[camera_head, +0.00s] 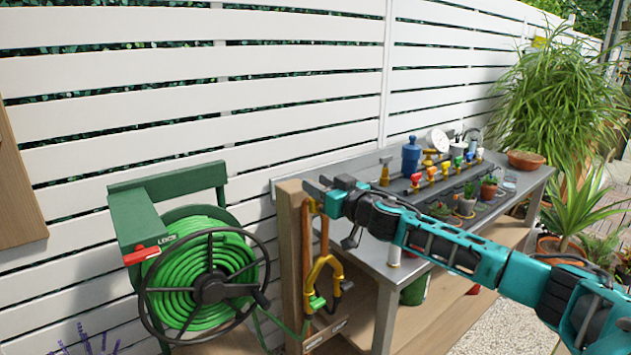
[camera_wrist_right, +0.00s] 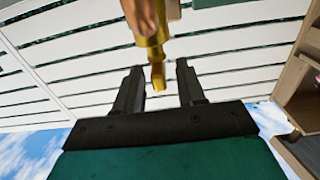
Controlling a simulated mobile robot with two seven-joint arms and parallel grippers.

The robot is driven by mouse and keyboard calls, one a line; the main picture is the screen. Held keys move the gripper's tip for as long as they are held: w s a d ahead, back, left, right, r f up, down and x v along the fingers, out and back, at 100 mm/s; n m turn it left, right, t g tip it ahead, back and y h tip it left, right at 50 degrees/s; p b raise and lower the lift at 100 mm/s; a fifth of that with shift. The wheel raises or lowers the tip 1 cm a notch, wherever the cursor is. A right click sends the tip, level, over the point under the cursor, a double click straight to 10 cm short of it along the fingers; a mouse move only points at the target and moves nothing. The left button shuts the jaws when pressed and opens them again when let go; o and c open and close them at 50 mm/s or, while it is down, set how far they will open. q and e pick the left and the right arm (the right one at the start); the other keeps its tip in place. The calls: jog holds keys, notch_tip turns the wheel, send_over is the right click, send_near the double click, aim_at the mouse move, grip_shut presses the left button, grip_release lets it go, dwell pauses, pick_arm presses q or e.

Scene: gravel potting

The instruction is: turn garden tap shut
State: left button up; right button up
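My right gripper (camera_head: 318,186) reaches in from the right at the post's top. In the right wrist view the brass tap (camera_wrist_right: 156,50) comes down from the top, and its narrow end lies between the two dark fingers of my right gripper (camera_wrist_right: 159,70). The fingers are apart, with gaps on both sides of the brass. My left gripper is not in view.
A green hose reel (camera_head: 212,287) stands left of the post. A yellow forked fitting (camera_head: 322,270) hangs below the tap on the post. A potting bench (camera_head: 450,225) with bottles and small pots stands to the right, under my right arm. A white slatted fence (camera_head: 300,90) runs behind.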

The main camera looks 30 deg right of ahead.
jog(key=shift+w+a, duration=0.1)
jog(key=shift+w, duration=0.75)
jog(key=shift+c, duration=0.3)
grip_shut()
